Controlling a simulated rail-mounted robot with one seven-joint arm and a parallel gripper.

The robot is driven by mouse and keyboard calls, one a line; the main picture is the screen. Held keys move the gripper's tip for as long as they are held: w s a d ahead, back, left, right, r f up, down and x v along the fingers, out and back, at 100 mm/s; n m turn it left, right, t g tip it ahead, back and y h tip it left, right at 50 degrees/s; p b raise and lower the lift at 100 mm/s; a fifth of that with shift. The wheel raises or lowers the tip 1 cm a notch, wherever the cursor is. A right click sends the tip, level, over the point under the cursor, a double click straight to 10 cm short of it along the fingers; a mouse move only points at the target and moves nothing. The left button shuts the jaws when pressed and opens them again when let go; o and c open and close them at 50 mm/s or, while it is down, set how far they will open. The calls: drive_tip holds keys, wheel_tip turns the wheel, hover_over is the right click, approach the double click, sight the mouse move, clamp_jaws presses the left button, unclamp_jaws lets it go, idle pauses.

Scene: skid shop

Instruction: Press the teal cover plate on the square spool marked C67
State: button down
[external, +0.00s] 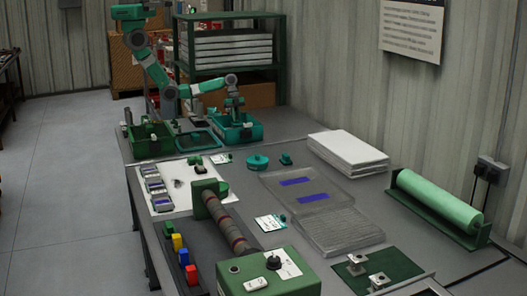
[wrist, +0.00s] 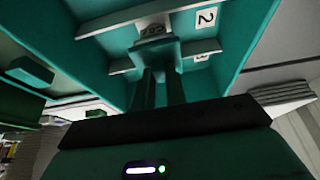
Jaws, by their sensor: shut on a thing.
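My gripper (external: 234,103) is down at the teal bin (external: 252,133) on the far bench. In the wrist view, its two dark fingers (wrist: 162,88) are shut on a small teal piece (wrist: 151,53), seemingly the cover plate, inside the divided teal bin (wrist: 91,62). A pale marked label shows just beyond the piece. Two small metallic square-flanged pieces, perhaps the square spools (external: 356,260), stand on a dark green mat (external: 398,262) at the front right. Their markings are too small to read, so I cannot tell which is C67.
A dark green bin (external: 150,148) stands left of the teal bin. Clear trays (external: 290,190), a white stack (external: 347,153), a green roller (external: 440,200) and a green control box (external: 300,270) crowd the near bench. Compartment labels (wrist: 206,18) mark the bin.

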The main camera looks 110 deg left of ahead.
drive_tip(key=shift+f, duration=0.65)
idle(0.9)
drive_tip(key=c, duration=1.3)
unclamp_jaws()
drive_tip(key=shift+c, duration=0.2)
drive_tip(key=shift+o, duration=0.4)
drive_tip(key=o, duration=0.3)
wheel_tip(320, 180, up, 8)
drive_tip(key=p, duration=0.8)
drive_tip(key=shift+r, duration=0.1)
clamp_jaws()
